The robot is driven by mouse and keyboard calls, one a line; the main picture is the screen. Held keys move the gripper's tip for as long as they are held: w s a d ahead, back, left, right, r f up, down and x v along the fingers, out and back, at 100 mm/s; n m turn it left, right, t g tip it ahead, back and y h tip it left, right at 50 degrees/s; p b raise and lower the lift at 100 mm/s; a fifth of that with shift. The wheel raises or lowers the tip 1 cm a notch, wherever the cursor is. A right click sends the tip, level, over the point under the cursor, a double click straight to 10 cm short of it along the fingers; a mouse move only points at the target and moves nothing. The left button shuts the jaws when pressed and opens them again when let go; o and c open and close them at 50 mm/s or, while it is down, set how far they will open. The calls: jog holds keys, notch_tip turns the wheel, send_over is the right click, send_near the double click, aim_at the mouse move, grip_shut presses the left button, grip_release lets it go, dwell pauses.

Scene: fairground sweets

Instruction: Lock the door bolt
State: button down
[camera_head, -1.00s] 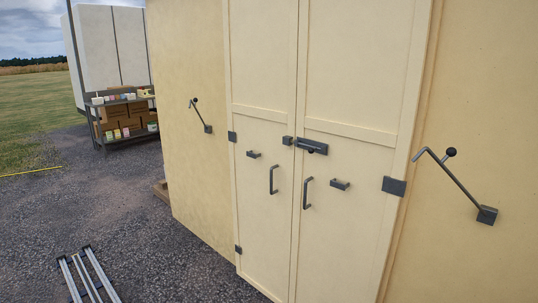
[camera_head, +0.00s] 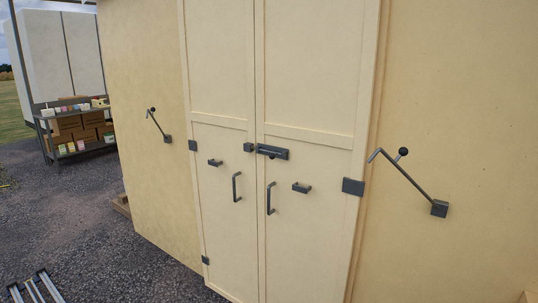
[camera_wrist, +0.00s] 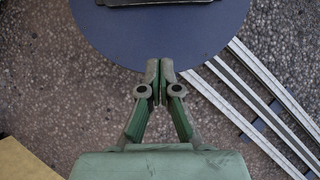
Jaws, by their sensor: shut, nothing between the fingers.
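The door bolt (camera_head: 272,152) is a dark metal slide bolt on the right leaf of the cream double doors (camera_head: 310,80), beside the seam. A small dark keeper block (camera_head: 249,147) sits just left of the seam on the left leaf. I cannot tell whether the bolt reaches into it. Both leaves look closed. My gripper (camera_wrist: 159,68) shows only in the wrist view, shut and empty, pointing over my blue base and the gravel, with neither the door nor the bolt in that view.
Two dark vertical handles, the left one (camera_head: 236,187) and the right one (camera_head: 270,198), stand below the bolt. Dark brackets flank them. Cranked levers with ball knobs are on both side walls, the right one (camera_head: 412,182) nearer. A stocked shelf (camera_head: 77,135) stands far left.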

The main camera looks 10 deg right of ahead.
jog(key=w+d+r+m+t+y+p, duration=0.1)
jog(key=w+r+t, duration=0.2)
jog(key=w+r, duration=0.9)
jog(key=w+d+r+m+t+y+p, duration=0.15)
jog(key=w+r+t, duration=0.35)
jog(key=w, duration=1.3)
jog(key=w+d+r+m+t+p, duration=0.1)
jog(key=w+r+m+t+p, duration=0.1)
jog(key=w+r, duration=1.1)
jog(key=w+d+r+m+t, duration=0.1)
jog(key=w+r+m+t, duration=0.2)
jog(key=w+r, duration=0.5)
jog(key=w+d+r+m+t, duration=0.2)
jog(key=w+r+t, duration=0.3)
jog(key=r, duration=1.7)
jog(key=w+d+r+m+t+y+p, duration=0.1)
jog(key=w+r+m+t, duration=0.3)
jog(key=w+r, duration=0.9)
notch_tip(320, 180, up, 2)
jog(key=shift+d+r+t, duration=0.1)
jog(key=shift+d+t, duration=0.25)
jog(key=shift+t, duration=0.05)
jog(key=shift+w, duration=0.2)
